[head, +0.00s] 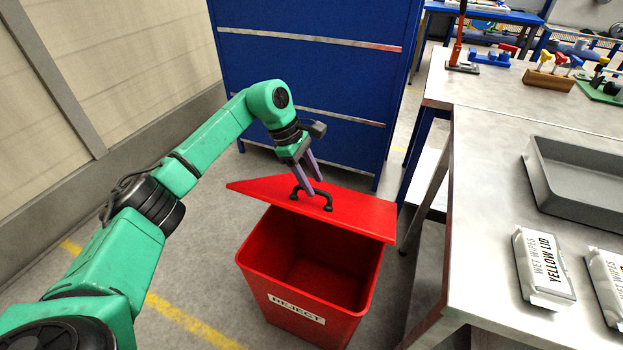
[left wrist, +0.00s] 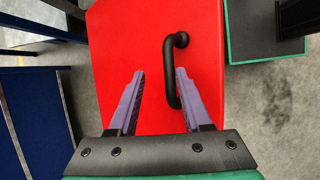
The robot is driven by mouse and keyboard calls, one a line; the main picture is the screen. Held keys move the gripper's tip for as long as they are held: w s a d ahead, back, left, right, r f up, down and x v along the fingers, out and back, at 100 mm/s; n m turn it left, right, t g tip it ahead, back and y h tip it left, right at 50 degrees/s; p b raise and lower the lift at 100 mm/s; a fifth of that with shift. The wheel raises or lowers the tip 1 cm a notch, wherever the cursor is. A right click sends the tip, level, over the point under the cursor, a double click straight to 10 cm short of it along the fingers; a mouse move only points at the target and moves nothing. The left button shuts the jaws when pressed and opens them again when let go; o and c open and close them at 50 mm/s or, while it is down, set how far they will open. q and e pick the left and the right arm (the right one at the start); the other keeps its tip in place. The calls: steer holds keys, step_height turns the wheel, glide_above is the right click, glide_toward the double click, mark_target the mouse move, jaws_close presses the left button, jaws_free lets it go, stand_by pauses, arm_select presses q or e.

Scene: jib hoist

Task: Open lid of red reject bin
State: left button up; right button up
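The red reject bin (head: 300,285) stands on the floor, with a REJECT label on its front. Its red lid (head: 362,212) is raised off the front of the opening, so the dark interior shows. A black handle (head: 312,198) is fixed on the lid. My left gripper (head: 316,187) is at the handle, its fingers apart. In the left wrist view my left gripper (left wrist: 160,73) is open above the lid (left wrist: 125,40). The handle (left wrist: 169,65) lies by the right-hand finger, which partly hides its lower end. I cannot tell whether they touch. My right gripper is not in view.
A blue cabinet (head: 310,75) stands close behind the bin. A metal workbench (head: 480,240) is at the right, with a grey tray (head: 580,185) and wet wipes packs (head: 543,265). A wall (head: 110,70) is at the left.

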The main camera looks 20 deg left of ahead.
arm_select(q)
steer(key=shift+r, duration=0.1)
steer(key=v, duration=1.4)
steer(key=shift+r, duration=0.15)
steer(key=shift+a, duration=0.1)
